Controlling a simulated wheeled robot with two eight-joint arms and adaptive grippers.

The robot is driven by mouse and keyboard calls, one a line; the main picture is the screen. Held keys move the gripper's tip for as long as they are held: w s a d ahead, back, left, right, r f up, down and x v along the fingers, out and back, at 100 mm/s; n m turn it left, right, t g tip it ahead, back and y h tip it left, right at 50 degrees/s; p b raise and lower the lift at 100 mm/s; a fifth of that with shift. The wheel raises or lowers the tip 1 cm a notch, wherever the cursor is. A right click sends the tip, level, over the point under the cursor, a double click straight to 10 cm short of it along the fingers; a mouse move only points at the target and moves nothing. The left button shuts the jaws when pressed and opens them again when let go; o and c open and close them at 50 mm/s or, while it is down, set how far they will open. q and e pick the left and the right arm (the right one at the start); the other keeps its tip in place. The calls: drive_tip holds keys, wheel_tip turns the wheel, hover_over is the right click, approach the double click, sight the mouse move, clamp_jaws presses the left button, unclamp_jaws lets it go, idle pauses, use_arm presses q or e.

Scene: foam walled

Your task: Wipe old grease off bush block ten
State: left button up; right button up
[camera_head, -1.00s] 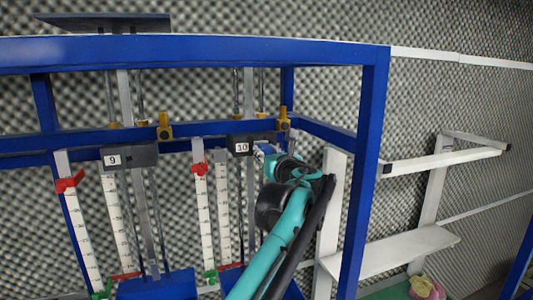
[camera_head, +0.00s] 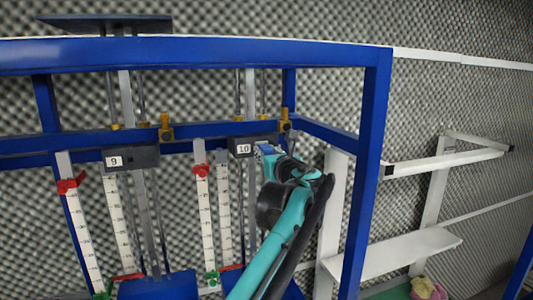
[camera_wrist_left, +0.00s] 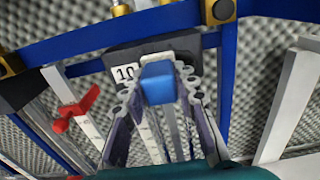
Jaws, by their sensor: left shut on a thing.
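Bush block ten (camera_head: 234,143) is a dark grey block with a white "10" label, set on the blue frame's crossbar. In the left wrist view the block (camera_wrist_left: 118,57) is straight ahead. My left gripper (camera_head: 268,153) reaches the block's right part from below right. It is shut on a small blue pad (camera_wrist_left: 158,83), which lies in front of the block's face, right of the label. The pad also shows in the head view (camera_head: 264,149). Whether the pad touches the block, I cannot tell. Any grease is too small to see. My right gripper is not in view.
Block nine (camera_head: 140,157) stands to the left on the same crossbar. Blue frame posts (camera_head: 366,170) and scales with red clips (camera_head: 70,185) stand around. White shelves (camera_head: 400,250) are on the right. A pink and yellow cloth (camera_head: 428,289) lies at the lower right.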

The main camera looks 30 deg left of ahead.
use_arm(q)
drive_tip(key=shift+w+a, duration=0.25)
drive_tip(key=shift+a, duration=0.15)
drive_tip(key=shift+d, duration=0.1)
